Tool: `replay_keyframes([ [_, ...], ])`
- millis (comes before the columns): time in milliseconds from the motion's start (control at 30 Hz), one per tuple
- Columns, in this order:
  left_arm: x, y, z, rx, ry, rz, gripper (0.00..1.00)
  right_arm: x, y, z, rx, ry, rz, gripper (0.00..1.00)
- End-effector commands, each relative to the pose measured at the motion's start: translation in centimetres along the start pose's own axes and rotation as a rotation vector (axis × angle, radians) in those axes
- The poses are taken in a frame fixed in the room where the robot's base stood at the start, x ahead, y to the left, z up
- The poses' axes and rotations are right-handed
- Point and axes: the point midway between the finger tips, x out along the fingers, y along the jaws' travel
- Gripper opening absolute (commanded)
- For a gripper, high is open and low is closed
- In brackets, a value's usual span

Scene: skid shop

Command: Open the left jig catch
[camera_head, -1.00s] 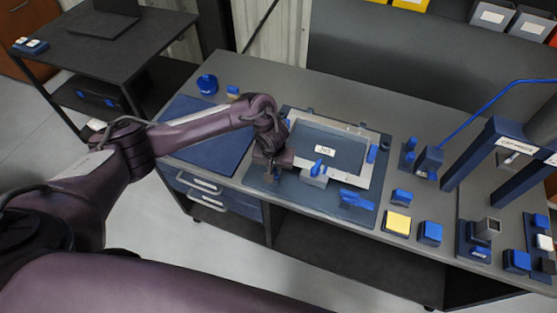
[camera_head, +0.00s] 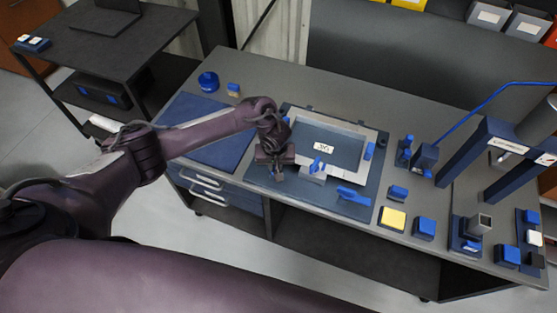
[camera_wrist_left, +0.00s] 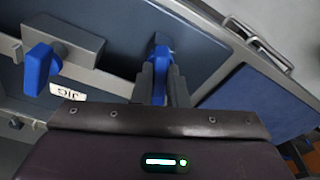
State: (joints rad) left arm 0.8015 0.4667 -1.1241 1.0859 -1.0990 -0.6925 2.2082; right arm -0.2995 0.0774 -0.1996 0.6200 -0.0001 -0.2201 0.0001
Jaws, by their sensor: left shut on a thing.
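The jig is a light grey frame (camera_head: 371,168) with a "JIG" label, on a dark blue-grey base plate (camera_head: 322,196). My left gripper (camera_head: 278,174) is at its front left corner, pointing down. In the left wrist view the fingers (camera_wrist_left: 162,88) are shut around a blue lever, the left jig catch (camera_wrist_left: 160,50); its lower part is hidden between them. Another blue lever (camera_head: 353,194) lies at the front right of the base. A blue knob (camera_head: 317,163) on a grey block stands at the front middle of the frame; it also shows in the left wrist view (camera_wrist_left: 40,68). My right gripper is not in view.
A blue mat (camera_head: 208,135) lies left of the jig. Right of it stand blue blocks, a yellow-topped block (camera_head: 395,219) and a dark blue press frame (camera_head: 465,155). The workbench's front edge and drawers (camera_head: 205,183) are close to my left arm.

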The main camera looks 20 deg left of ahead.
Motion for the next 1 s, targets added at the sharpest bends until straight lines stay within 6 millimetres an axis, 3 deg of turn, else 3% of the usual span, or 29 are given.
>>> replay_keyframes([
  [300, -0.2, 0.0, 0.1, -0.096, -0.002, -0.016, 0.00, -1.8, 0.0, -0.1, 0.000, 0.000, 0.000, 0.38],
  [500, 0.1, 0.1, 0.1, -0.354, -0.003, -0.053, 0.00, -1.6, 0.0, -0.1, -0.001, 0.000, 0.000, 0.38],
  [900, 0.1, 0.1, 0.0, -0.406, -0.001, -0.062, 0.00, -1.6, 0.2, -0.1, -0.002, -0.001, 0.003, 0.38],
  [1000, 0.1, 0.2, 0.1, -0.497, -0.005, -0.074, 0.00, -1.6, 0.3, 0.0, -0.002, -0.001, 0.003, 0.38],
])
